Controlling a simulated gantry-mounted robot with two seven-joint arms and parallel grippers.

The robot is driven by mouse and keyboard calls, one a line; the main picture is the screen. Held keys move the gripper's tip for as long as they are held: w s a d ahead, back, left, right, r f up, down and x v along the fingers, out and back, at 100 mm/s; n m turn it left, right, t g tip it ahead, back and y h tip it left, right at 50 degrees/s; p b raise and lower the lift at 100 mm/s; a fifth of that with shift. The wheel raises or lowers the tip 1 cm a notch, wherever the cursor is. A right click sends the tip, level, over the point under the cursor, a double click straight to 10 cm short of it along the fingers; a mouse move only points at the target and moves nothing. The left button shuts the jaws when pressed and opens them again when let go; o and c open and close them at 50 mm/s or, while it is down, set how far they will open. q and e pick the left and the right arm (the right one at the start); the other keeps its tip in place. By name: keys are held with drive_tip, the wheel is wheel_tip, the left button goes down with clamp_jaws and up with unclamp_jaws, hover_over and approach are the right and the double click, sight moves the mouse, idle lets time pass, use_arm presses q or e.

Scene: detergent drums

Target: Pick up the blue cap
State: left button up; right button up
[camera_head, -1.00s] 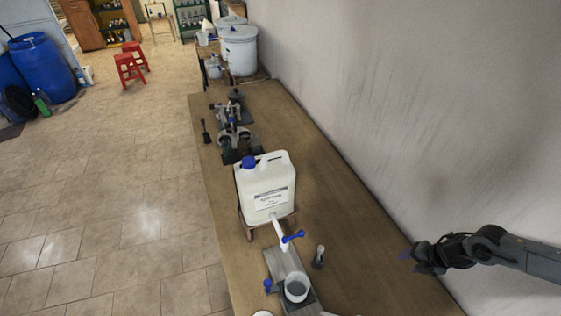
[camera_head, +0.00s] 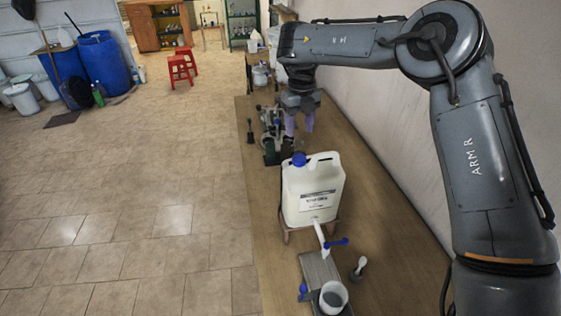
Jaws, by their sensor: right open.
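The blue cap (camera_head: 299,159) sits on top of the white jug (camera_head: 312,192), toward its left side. The jug stands upright on a small wooden stand on the table. My right gripper (camera_head: 299,122) points down above the table, behind and above the cap in the picture. Its two purple fingers are apart with nothing between them. It does not touch the cap. My left gripper is not in view.
A tap with a blue handle (camera_head: 337,243) juts from the jug's front. Below it a white cup (camera_head: 333,297) stands on a grey board. Dark metal equipment (camera_head: 272,125) stands behind the jug. The wall (camera_head: 400,135) bounds the table (camera_head: 385,235) on the right.

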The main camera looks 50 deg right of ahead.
hover_over(299, 157)
drive_tip(key=f, duration=0.4)
drive_tip(key=shift+w+d+f, duration=0.1)
drive_tip(key=shift+w+f, duration=0.15)
drive_tip(key=shift+f, duration=0.05)
drive_tip(key=f, duration=0.1)
drive_tip(key=f+p, duration=0.1)
drive_tip(key=f, duration=0.2)
drive_tip(key=shift+s, duration=0.35)
drive_tip(key=shift+f+p, duration=0.3)
drive_tip(key=shift+f, duration=0.4)
drive_tip(key=c, duration=0.7)
